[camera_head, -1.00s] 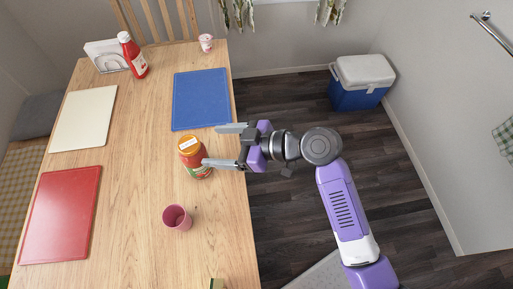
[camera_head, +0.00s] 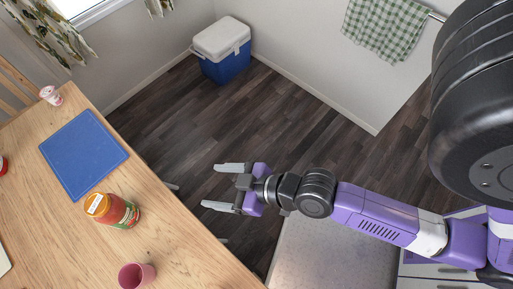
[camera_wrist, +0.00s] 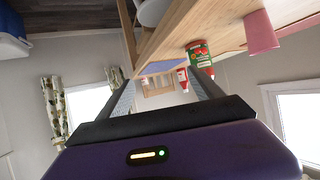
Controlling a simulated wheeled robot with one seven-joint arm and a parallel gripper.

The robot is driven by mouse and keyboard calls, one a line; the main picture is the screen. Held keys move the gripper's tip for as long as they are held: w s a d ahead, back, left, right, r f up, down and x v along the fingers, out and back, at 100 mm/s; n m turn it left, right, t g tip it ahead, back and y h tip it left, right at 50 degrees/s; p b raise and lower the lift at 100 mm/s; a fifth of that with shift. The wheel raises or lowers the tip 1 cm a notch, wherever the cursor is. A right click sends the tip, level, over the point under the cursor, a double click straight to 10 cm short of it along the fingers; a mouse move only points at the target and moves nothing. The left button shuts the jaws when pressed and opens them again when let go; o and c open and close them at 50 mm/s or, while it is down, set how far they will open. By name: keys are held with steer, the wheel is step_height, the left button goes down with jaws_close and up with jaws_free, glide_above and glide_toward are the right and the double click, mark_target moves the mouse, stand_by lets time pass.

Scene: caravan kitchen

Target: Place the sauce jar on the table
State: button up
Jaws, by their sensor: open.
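The sauce jar (camera_head: 112,211), with an orange lid and a red and green label, stands on the wooden table (camera_head: 185,257) near its right edge. It also shows in the wrist view (camera_wrist: 199,55), beyond one finger. My gripper (camera_head: 222,187) is open and empty. It is over the floor side of the table edge, to the right of the jar and clear of it.
A pink cup (camera_head: 136,275) stands near the jar, towards the front. A blue cutting board (camera_head: 84,154) lies behind the jar. A small white cup (camera_head: 51,95) is at the far corner. A blue cooler (camera_head: 222,49) stands on the floor by the wall. Open floor lies right of the table.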

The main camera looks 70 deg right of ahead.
steer(key=s+d+r+t+h, duration=0.1)
steer(key=s+r+t, duration=0.1)
steer(key=s+r, duration=0.9)
steer(key=shift+s+r+m, duration=0.2)
steer(key=shift+s+m, duration=0.2)
steer(key=shift+s, duration=0.35)
steer(key=shift+d, duration=0.1)
